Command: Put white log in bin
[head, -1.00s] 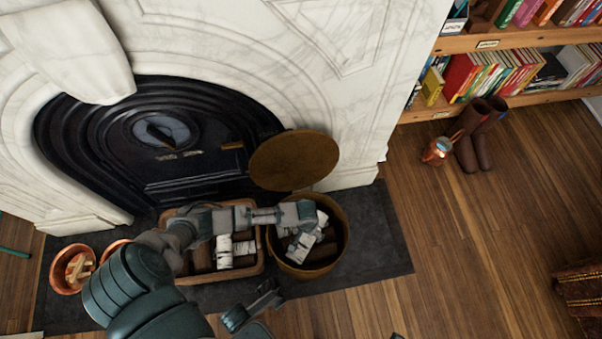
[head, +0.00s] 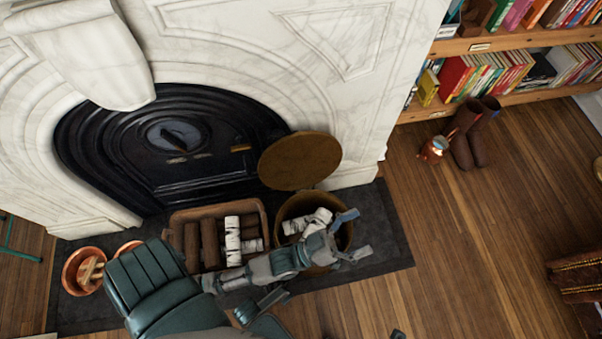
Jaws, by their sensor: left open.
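The round brass bin (head: 283,210) stands open on the dark hearth, its round lid (head: 300,160) raised behind it. White birch logs (head: 318,217) lie inside the bin. More white logs (head: 232,241) lie beside brown logs in the wooden crate to the left. My left gripper (head: 352,236) is open over the bin's right front side, fingers apart, with no log seen between them. Its arm hides the bin's front. A dark jaw-like part (head: 262,306) at the bottom centre seems to be my right gripper; its jaws are unclear.
The wooden crate (head: 265,213) stands close to the bin's left. Copper pots (head: 84,271) stand at the hearth's left end. The black fireplace (head: 170,150) and marble surround are behind. Boots (head: 470,135) and a bookshelf (head: 500,97) are at right.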

